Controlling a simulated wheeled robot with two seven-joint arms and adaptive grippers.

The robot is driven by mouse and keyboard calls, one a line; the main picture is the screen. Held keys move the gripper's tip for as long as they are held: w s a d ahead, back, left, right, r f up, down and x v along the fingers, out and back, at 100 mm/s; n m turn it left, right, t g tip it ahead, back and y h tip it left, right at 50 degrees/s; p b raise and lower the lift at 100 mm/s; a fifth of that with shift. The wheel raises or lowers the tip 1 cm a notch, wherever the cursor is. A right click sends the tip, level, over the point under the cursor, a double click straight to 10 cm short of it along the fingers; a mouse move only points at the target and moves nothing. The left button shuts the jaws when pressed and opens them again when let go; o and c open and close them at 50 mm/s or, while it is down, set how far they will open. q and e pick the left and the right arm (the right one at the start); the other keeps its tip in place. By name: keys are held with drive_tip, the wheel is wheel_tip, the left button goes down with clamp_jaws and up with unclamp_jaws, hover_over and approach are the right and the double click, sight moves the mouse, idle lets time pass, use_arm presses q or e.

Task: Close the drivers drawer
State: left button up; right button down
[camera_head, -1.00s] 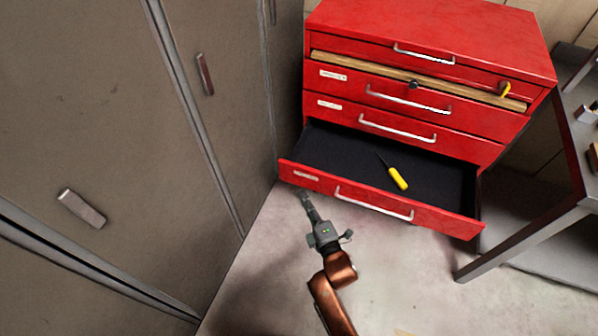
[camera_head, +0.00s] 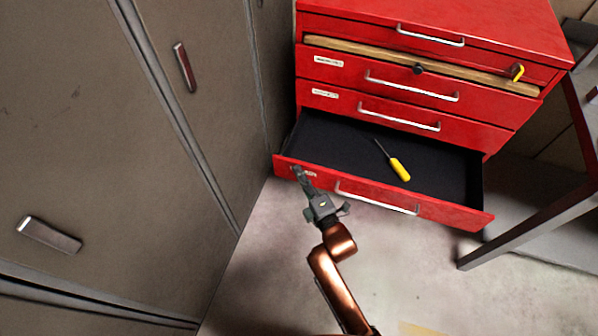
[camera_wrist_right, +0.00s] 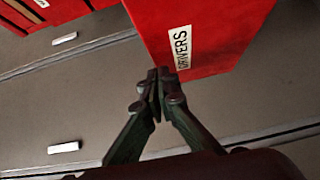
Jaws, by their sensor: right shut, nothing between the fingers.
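The drivers drawer (camera_head: 450,213) is the lowest drawer of the red cabinet and stands pulled out. Its front shows in the right wrist view (camera_wrist_right: 215,30) with a label reading DRIVERS (camera_wrist_right: 181,48). A screwdriver with a yellow handle (camera_head: 400,169) lies on the drawer's dark floor. My right gripper (camera_head: 298,172) is shut and empty, its tips at the left end of the drawer front, near the label. In the right wrist view its closed fingertips (camera_wrist_right: 158,76) overlap the front's lower edge; I cannot tell whether they touch. My left gripper is not in view.
The red cabinet's upper drawers (camera_head: 405,75) are above, with a wooden strip (camera_head: 460,75) across the front. Grey lockers (camera_head: 100,130) stand close at left. A metal-legged table (camera_head: 520,235) stands at right. The floor (camera_head: 450,290) in front is clear.

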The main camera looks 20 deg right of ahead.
drive_tip(key=shift+w, duration=0.1)
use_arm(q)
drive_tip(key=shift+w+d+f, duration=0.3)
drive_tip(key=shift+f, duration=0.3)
use_arm(e)
drive_tip(key=w+d, duration=1.1)
drive_tip(key=w, duration=0.5)
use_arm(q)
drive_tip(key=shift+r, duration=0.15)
